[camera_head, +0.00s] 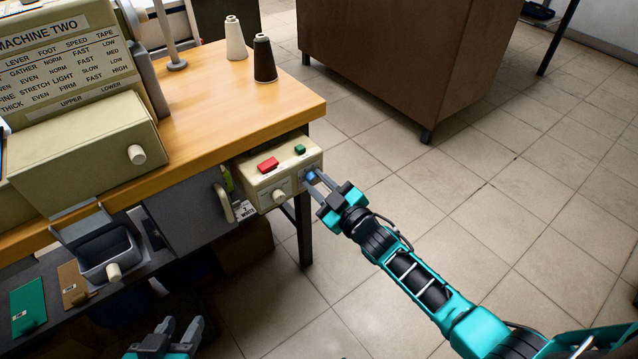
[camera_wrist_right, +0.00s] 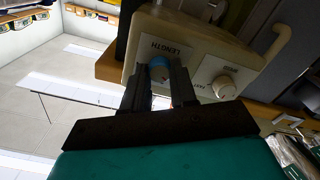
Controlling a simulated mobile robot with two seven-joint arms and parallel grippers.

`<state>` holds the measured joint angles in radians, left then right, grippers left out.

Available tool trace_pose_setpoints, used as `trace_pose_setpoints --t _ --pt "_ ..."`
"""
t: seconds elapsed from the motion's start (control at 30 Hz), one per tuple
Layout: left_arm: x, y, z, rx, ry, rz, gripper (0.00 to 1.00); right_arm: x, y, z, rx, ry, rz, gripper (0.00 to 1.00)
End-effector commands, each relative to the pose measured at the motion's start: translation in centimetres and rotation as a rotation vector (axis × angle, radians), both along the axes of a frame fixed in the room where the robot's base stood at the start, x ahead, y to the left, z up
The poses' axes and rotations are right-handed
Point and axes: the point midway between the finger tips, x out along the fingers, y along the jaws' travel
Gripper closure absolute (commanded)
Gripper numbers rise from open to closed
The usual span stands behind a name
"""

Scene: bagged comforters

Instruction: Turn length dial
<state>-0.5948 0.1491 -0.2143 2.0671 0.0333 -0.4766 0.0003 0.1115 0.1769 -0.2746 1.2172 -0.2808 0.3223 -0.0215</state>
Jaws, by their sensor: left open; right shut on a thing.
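The length dial is a blue knob (camera_wrist_right: 159,68) under a white plate marked LENGTH (camera_wrist_right: 168,50) on the front of a cream control box (camera_head: 284,166). In the head view the blue knob (camera_head: 311,175) shows partly between my fingers. My right gripper (camera_head: 312,180) is shut on the blue knob; in the right wrist view its two fingers (camera_wrist_right: 166,78) reach up to it, one on each side. My left gripper (camera_head: 182,329) is open and empty at the bottom of the head view, below and away from the box.
The box hangs under the corner of a wooden table (camera_head: 240,110). It has a red button (camera_head: 268,164), a green button (camera_head: 300,149) and a second, cream knob (camera_head: 279,197). Thread cones (camera_head: 264,59) stand on the table. A brown cabinet (camera_head: 400,60) stands behind; tiled floor is clear at right.

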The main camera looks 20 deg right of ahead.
Motion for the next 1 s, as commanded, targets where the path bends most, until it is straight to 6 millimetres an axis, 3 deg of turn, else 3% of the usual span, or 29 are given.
trace_pose_setpoints --t 0.4,1.0 --pt "0.06 -0.10 -0.15 -0.004 -0.002 0.002 0.57 -0.03 0.00 -0.06 -0.236 -0.086 0.000 1.00" --pt "0.17 0.10 -0.14 0.005 -0.006 -0.004 0.57 -0.04 0.02 -0.05 -0.296 -0.107 0.001 1.00"
